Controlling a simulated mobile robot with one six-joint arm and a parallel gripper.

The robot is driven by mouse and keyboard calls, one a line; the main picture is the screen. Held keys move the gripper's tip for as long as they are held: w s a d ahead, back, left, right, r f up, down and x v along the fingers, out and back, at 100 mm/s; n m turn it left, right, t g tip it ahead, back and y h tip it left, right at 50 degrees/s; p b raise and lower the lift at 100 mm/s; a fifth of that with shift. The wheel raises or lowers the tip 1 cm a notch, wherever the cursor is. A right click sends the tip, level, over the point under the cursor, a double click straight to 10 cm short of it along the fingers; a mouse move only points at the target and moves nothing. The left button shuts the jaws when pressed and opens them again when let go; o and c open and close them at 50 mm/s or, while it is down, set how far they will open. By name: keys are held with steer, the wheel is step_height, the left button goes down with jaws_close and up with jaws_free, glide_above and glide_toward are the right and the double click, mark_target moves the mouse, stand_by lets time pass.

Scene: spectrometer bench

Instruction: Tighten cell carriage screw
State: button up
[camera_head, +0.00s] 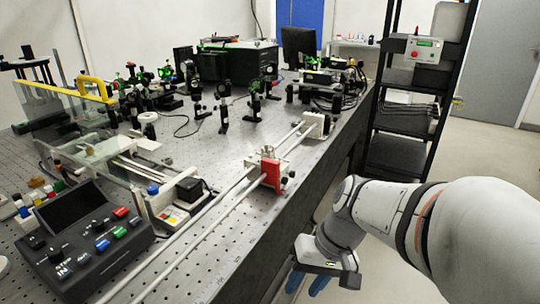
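The cell carriage (271,174) is a small block with a red front plate and pale parts on top. It sits on a pair of long white rails (213,215) that run along the right side of the bench. Small dark knobs show on its right side, but I cannot tell which is the screw or how tight it is. My gripper (307,284) is at the lower middle, off the bench's right edge, well apart from the carriage and nearer the camera. Its two blue fingers point down with a gap between them, and nothing shows between them.
A perforated optical bench (232,186) carries several black optical mounts. A black control box (75,243) with a screen and coloured buttons stands front left. A white end block (313,124) holds the rails' far end. A black shelf rack (403,127) stands beyond the bench. Open floor lies right.

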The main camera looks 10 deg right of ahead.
steer(key=w+r+t+y+b, duration=0.1)
steer(key=w+r+y, duration=0.1)
steer(key=w+y, duration=0.3)
steer(key=t+y+b, duration=0.2)
steer(key=t+y, duration=0.3)
steer(key=t, duration=0.4)
glide_toward(291, 174)
steer(key=shift+t, duration=0.3)
steer(key=x, duration=0.7)
steer(key=shift+w+a+f+b, duration=0.15)
steer(key=shift+w+f+b, duration=0.2)
steer(key=shift+w+f, duration=0.05)
steer(key=shift+c, duration=0.6)
